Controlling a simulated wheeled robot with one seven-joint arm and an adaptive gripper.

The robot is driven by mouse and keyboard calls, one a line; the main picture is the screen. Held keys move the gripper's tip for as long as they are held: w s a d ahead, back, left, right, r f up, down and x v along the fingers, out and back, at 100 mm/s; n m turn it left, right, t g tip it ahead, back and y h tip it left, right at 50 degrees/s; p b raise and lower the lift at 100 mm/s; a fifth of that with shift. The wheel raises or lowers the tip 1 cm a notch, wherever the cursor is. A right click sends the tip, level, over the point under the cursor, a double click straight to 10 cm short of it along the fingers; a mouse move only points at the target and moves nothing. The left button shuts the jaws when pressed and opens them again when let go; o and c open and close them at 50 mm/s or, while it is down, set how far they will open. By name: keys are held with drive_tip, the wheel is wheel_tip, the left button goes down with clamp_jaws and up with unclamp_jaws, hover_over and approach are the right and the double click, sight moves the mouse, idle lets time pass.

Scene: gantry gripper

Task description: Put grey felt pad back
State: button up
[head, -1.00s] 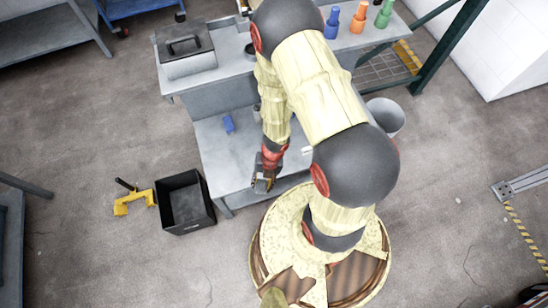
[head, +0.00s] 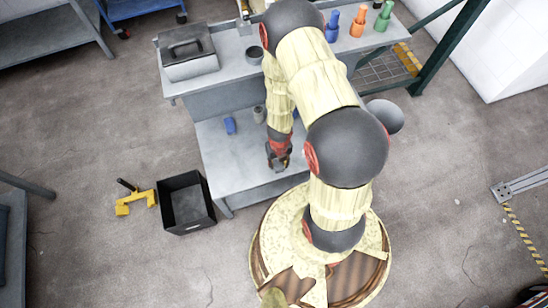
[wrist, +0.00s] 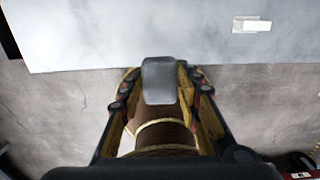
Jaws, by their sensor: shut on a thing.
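My gripper (head: 278,160) hangs over the lower grey table near its front edge in the head view. In the wrist view my gripper (wrist: 160,90) is shut on a grey pad (wrist: 159,78), which sits between its fingertips. The pad looks flat and pale grey with a rounded near end. It appears held clear of the table, with the table edge and floor behind it. I cannot make out the pad in the head view.
A white block (wrist: 252,25) lies on the table. A blue item (head: 230,125) and a grey cylinder (head: 258,115) stand on the lower table (head: 222,160). A black bin (head: 172,187) and yellow tool (head: 135,202) are on the floor. A toolbox (head: 188,68) sits on the raised bench.

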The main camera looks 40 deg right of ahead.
drive_tip(key=w+f, duration=0.2)
drive_tip(key=w+d+f+b, duration=0.1)
drive_tip(key=w+f, duration=0.1)
drive_tip(key=w+d+f, duration=0.1)
drive_tip(key=w+f, duration=0.1)
drive_tip(key=shift+w+d+f, duration=0.2)
drive_tip(key=shift+f, duration=0.1)
drive_tip(key=shift+w+f+b, duration=0.1)
drive_tip(key=shift+f+b, duration=1.2)
drive_tip(key=shift+f, duration=0.45)
drive_tip(key=shift+c, duration=0.5)
drive_tip(key=o, duration=1.1)
drive_tip(key=shift+o, duration=0.4)
drive_tip(key=shift+r, duration=0.1)
wheel_tip(320, 180, up, 12)
drive_tip(key=p, duration=0.7)
drive_tip(key=shift+d, duration=0.1)
